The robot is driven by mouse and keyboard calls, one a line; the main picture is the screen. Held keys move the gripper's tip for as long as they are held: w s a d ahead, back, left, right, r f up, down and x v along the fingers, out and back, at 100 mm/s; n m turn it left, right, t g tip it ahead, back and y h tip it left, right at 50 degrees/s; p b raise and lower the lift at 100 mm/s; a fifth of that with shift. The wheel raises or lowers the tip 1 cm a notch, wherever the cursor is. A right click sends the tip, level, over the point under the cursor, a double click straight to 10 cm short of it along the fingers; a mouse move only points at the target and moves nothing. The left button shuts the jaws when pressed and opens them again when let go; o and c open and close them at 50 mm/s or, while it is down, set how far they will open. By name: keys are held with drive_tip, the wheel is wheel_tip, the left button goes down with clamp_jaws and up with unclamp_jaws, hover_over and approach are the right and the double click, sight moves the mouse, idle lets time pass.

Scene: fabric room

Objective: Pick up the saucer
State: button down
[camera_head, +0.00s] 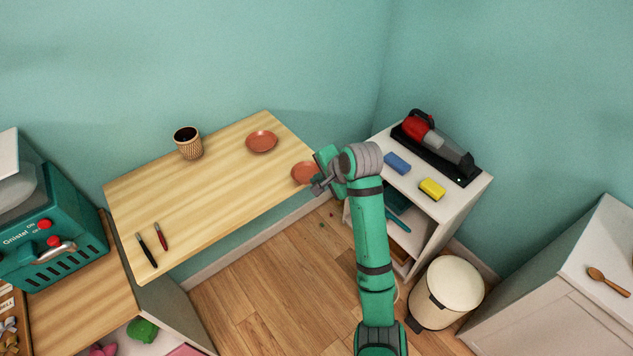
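Two reddish-brown saucers are in view. One saucer (262,141) lies flat near the back edge of the wooden table (205,200). The other saucer (303,173) is at the table's right end, right beside my gripper (318,186). My gripper's fingers point left and reach this saucer's right side, where they hide part of its rim. I cannot tell whether the fingers touch it or whether it rests on the table or is held.
A woven cup (188,143) stands at the table's back. Two pens (154,243) lie at its front left. A white shelf (405,179) on the right bears a blue block (397,163), a yellow block (432,189) and a red-black handheld vacuum (437,146). A cream bin (447,292) stands below.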

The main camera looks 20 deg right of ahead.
drive_tip(key=s+r, duration=1.1)
drive_tip(key=s, duration=0.3)
drive_tip(key=shift+r, duration=0.35)
